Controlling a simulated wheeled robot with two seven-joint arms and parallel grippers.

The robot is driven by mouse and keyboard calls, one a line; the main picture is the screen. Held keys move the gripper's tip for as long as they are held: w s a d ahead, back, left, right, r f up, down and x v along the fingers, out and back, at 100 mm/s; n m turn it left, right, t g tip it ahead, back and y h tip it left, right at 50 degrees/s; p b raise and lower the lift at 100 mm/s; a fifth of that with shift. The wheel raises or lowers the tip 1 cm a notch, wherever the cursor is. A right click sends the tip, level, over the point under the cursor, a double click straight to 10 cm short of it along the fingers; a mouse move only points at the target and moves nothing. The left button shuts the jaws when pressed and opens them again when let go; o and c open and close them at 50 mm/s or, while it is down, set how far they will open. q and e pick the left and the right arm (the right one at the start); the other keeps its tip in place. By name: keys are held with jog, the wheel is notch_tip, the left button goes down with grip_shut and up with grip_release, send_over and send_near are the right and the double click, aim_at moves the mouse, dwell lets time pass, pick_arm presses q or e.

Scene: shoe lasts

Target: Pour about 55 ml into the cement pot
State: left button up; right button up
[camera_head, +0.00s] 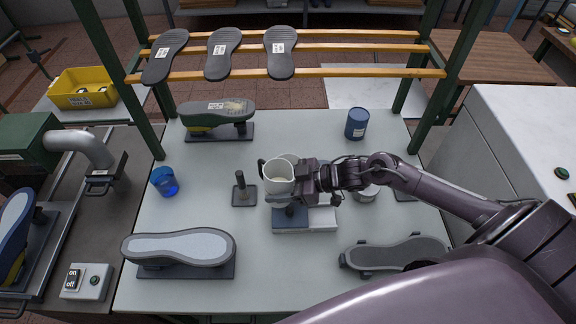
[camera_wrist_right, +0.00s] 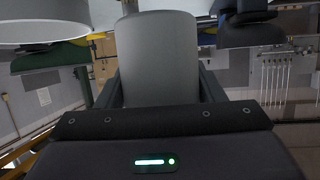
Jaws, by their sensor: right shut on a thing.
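My right gripper (camera_head: 294,184) is shut on a cream jug (camera_head: 278,188), holding it above the middle of the table. The jug looks roughly upright, with its open mouth toward the head camera; a dark part shows at its left. A second pale rim shows close behind it, partly hidden. In the right wrist view the jug's grey-looking wall (camera_wrist_right: 158,60) stands between the fingers. A pale round vessel (camera_wrist_right: 45,22) is cut off at the upper left there. A pale tin (camera_head: 366,193) stands under my right forearm, partly hidden. I cannot tell which vessel is the cement pot. My left gripper is not in view.
A blue-and-white block (camera_head: 290,224) lies below the jug. A dark stand (camera_head: 243,193) and blue cup (camera_head: 165,181) are left. A blue can (camera_head: 356,124) stands behind. Shoe soles (camera_head: 180,247) (camera_head: 395,252) occupy the front; a shoe last (camera_head: 217,113) stands at the back.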

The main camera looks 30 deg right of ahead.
aim_at(285, 174)
jog(key=shift+w+d+f+m+y+b, duration=0.3)
jog(key=shift+f+m+b, duration=0.3)
jog(key=shift+b, duration=0.4)
jog(key=shift+w+r+g, duration=0.1)
jog(key=shift+r+g, duration=0.1)
jog(key=shift+g, duration=0.1)
jog(key=shift+w+d+m+g+y+b, duration=0.25)
jog(key=shift+m+y+b, duration=0.2)
jog(key=shift+m, duration=0.25)
jog(key=w+d+m+y+b, duration=0.1)
jog(key=m+b, duration=0.1)
jog(key=b, duration=0.1)
jog(key=shift+g+b, duration=0.35)
jog(key=shift+w+m, duration=0.15)
jog(key=shift+m, duration=0.15)
jog(key=shift+r+m+y+b, duration=0.15)
jog(key=shift+m+y+b, duration=0.3)
jog(key=shift+m+b, duration=0.1)
jog(key=shift+r+m+y, duration=0.5)
jog(key=shift+r+m, duration=0.15)
jog(key=shift+r, duration=0.05)
jog(key=shift+f, duration=0.25)
jog(key=shift+m+g+y+b, duration=0.3)
jog(key=shift+m+b, duration=0.2)
jog(key=shift+m, duration=0.1)
